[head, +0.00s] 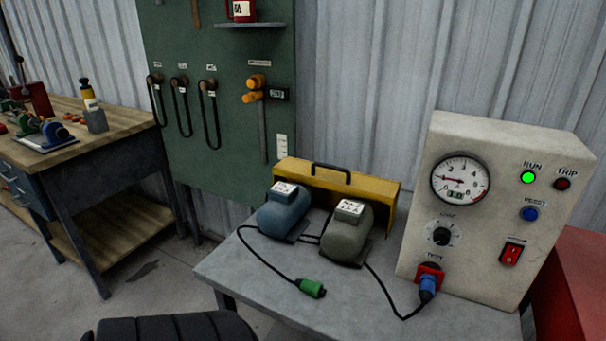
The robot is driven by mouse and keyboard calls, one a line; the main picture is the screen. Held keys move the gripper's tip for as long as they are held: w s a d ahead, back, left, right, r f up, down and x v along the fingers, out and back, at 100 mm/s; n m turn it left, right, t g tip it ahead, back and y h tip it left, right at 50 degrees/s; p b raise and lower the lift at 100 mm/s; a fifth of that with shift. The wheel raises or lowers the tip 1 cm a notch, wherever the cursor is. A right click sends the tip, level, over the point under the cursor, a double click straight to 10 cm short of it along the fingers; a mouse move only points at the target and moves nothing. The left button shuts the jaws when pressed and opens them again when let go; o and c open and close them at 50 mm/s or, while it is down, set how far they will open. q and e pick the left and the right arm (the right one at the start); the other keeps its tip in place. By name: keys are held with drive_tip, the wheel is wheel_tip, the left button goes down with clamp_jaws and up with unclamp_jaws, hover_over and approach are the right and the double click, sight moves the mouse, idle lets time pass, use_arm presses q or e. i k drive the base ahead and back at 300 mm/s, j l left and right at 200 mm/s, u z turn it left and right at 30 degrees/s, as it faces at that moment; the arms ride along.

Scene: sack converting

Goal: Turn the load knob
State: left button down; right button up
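The load knob (441,236) is a small black knob on a round pale scale plate. It sits on the front of the cream test panel (414,232) at the right of the head view, below a round gauge (460,182) whose needle points left. Its exact setting is too small to read. The green RUN lamp (528,177) is lit and the TRIP lamp (563,184) is dark red. A blue plug (428,285) is in the red TEST socket (431,268) below the knob. Neither of my grippers is in view, and nothing touches the knob.
On the grey table (235,272) stand a blue motor (283,214), a grey-green motor (347,237) and a yellow case (380,188). A loose green plug (312,288) lies in front. A blue reset button (529,214) and red switch (512,252) are right of the knob.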

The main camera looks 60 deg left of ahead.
sight(441, 236)
drive_tip(key=u, duration=2.2)
drive_tip(key=i, duration=0.35)
